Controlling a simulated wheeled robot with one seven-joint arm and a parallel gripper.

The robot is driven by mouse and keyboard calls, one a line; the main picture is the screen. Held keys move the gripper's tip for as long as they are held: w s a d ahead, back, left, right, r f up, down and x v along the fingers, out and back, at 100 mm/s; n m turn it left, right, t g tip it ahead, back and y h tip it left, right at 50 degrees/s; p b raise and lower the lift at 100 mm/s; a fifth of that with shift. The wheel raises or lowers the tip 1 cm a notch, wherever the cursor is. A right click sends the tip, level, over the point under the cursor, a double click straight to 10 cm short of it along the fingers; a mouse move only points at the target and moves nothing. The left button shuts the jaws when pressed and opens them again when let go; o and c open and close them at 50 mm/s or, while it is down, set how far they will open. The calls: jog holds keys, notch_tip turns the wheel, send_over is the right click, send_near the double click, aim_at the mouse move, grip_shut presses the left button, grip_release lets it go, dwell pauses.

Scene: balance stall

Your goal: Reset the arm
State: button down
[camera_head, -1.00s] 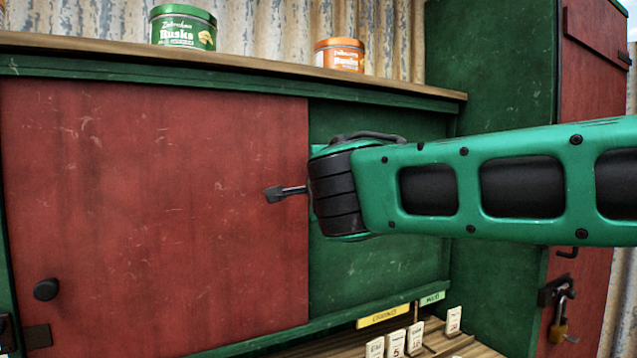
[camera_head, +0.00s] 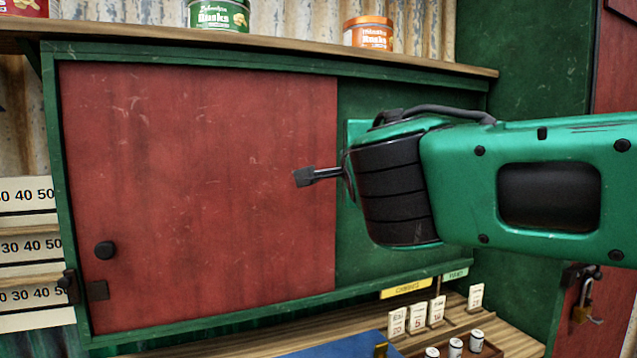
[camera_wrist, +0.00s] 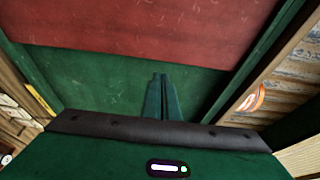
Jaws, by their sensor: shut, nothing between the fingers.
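My gripper (camera_head: 303,177) is in front of the cabinet, at about mid-height of its red sliding door (camera_head: 200,180). Its fingers are closed together with nothing between them. In the wrist view my gripper (camera_wrist: 161,78) shows as two green fingers side by side, with the green cabinet panel (camera_wrist: 95,85) and the red door (camera_wrist: 150,35) beyond. My green arm reaches in from the right edge of the head view. I cannot tell how far the fingertips are from the door.
A green tin (camera_head: 218,15) and an orange tin (camera_head: 369,33) stand on the wooden shelf (camera_head: 270,50) above. White number cards (camera_head: 417,318) and small weights (camera_head: 455,347) sit on the counter below. A padlock (camera_head: 581,305) hangs at right. Number scales (camera_head: 28,245) are at left.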

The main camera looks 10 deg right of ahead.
jog(key=s+d+f+n+g+h, duration=0.1)
jog(key=s+d+f+n+g, duration=0.3)
jog(key=d+f, duration=0.7)
jog(key=s+d+f+n+g, duration=0.2)
jog(key=s+d+f+g, duration=0.35)
jog(key=d+f, duration=0.55)
jog(key=s+a+f+n+g+y, duration=0.1)
jog(key=s+f+n+g, duration=0.3)
jog(key=s+f, duration=0.4)
jog(key=s+a+f+n+g+y, duration=0.1)
jog(key=s+f+n+g+y, duration=0.2)
jog(key=s+f, duration=0.6)
jog(key=s+g, duration=0.1)
jog(key=s, duration=0.3)
jog(key=shift+s+n+y, duration=0.3)
jog(key=shift+s+n, duration=0.1)
jog(key=shift+w+d+f, duration=0.1)
jog(key=shift+w+f, duration=0.15)
jog(key=shift+w, duration=0.35)
